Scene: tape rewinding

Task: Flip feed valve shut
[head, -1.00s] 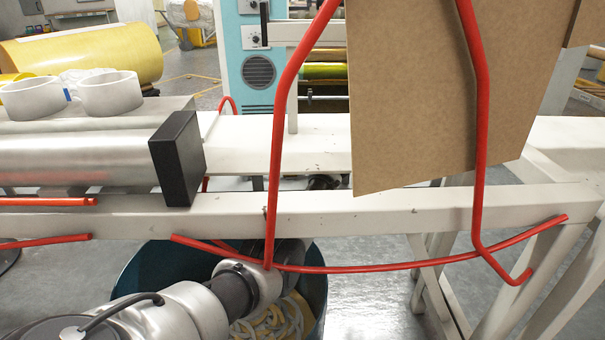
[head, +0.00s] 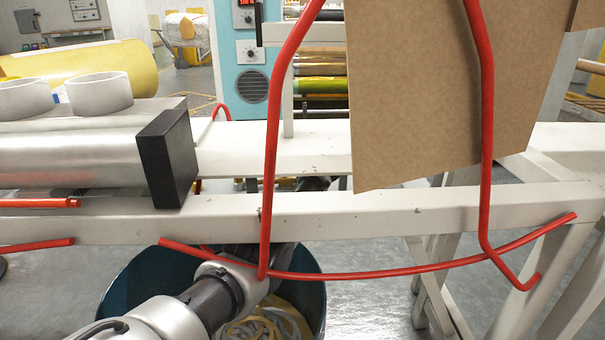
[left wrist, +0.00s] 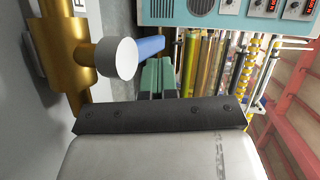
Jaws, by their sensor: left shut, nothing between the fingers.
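The feed valve shows in the left wrist view as a brass body (left wrist: 72,62) at the left, with a pale round cap (left wrist: 120,58) and a blue handle (left wrist: 150,46) pointing right. My left gripper (left wrist: 158,72) has its green fingers together and empty. The fingertips are close beside the blue handle, just below it in the picture; I cannot tell whether they touch. In the head view my left arm reaches from the bottom left under a white beam (head: 350,212), which mostly hides the hand. The valve cannot be made out there. My right gripper is in neither view.
A red tube frame (head: 270,170) and a brown board (head: 430,90) stand in front of the machine. A dark bin (head: 140,290) with tape scraps sits under the arm. A teal panel (left wrist: 190,12) and several rollers lie beyond the left hand.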

